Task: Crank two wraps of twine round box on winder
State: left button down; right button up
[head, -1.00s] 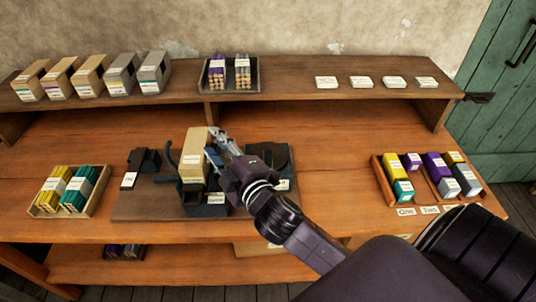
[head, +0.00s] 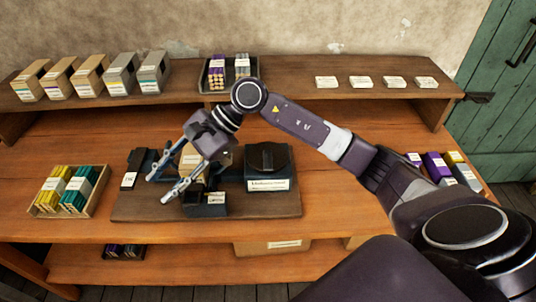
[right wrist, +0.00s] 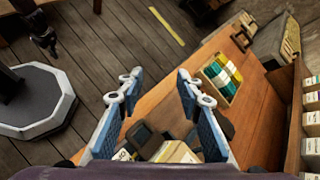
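The cream box (head: 190,154) sits on the winder at the middle of the bench, partly hidden by my right gripper. It also shows at the bottom of the right wrist view (right wrist: 176,153). The winder's dark baseboard (head: 268,206) carries a blue bar (head: 233,181) right of the box. My right gripper (head: 160,189) is open and empty, above and in front of the box, fingers pointing left and down. In the right wrist view its fingers (right wrist: 158,84) are spread with nothing between them. Twine around the box cannot be made out. My left gripper is not in view.
A labelled black unit (head: 268,172) stands at the board's right, a small labelled block (head: 215,206) at its front. A tray of yellow and green bundles (head: 50,209) is at left. Boxes and a bundle tray (head: 205,88) line the shelf.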

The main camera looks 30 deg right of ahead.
jog(key=w+d+f+n+h, duration=0.25)
jog(key=d+h, duration=0.25)
jog(key=d, duration=0.6)
jog(key=r+g+h, duration=0.1)
jog(key=r+h, duration=0.1)
jog(key=h, duration=0.4)
send_over(268, 151)
jog(key=shift+f, duration=0.1)
jog(key=shift+f+p, duration=0.65)
jog(key=shift+f, duration=3.15)
jog(key=shift+m, duration=0.25)
grip_shut()
